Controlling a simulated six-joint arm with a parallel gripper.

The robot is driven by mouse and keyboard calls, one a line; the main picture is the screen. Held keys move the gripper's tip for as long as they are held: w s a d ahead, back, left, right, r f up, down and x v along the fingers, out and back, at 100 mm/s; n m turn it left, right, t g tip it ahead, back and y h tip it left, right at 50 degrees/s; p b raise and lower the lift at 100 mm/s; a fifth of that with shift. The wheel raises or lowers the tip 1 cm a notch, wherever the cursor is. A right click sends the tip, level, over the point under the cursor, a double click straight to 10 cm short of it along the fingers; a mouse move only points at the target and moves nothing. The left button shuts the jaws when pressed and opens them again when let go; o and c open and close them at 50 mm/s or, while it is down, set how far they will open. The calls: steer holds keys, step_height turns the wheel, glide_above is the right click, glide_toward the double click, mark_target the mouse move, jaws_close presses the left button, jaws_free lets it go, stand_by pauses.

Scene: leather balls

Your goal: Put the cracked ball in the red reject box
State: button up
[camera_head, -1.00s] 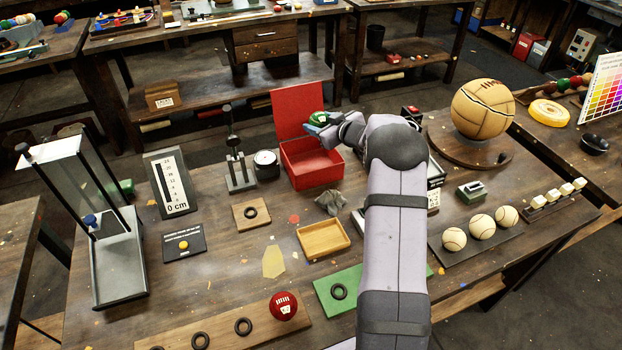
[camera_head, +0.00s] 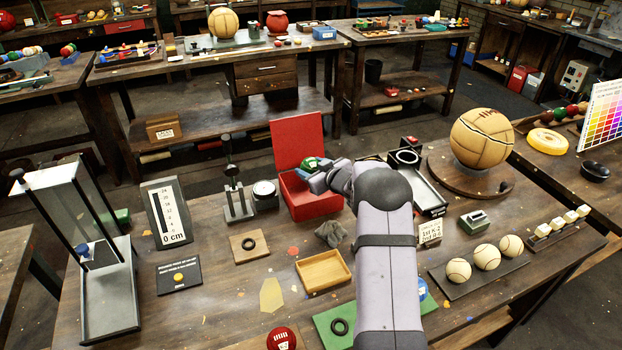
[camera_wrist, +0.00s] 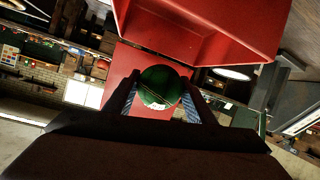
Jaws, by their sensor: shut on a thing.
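The red reject box (camera_head: 318,205) stands open near the back of the bench, its red lid (camera_head: 297,140) raised behind it. My gripper (camera_head: 315,168) is over the box's upper opening, by the raised lid. It is shut on a green ball (camera_head: 311,164). In the wrist view the green ball (camera_wrist: 160,88) sits between the two fingers, with red box surfaces behind and above it. A pale mark shows low on the ball; I cannot make out a crack on it. My arm covers part of the bench to the right of the box.
A red ball (camera_head: 283,339) lies at the front edge of view. Several pale balls (camera_head: 487,257) sit on a dark board at right. A large stitched ball (camera_head: 482,138) stands behind them.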

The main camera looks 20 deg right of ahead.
steer(key=shift+f, duration=1.9)
steer(key=shift+f, duration=0.5)
steer(key=shift+f, duration=0.1)
steer(key=o, duration=1.1)
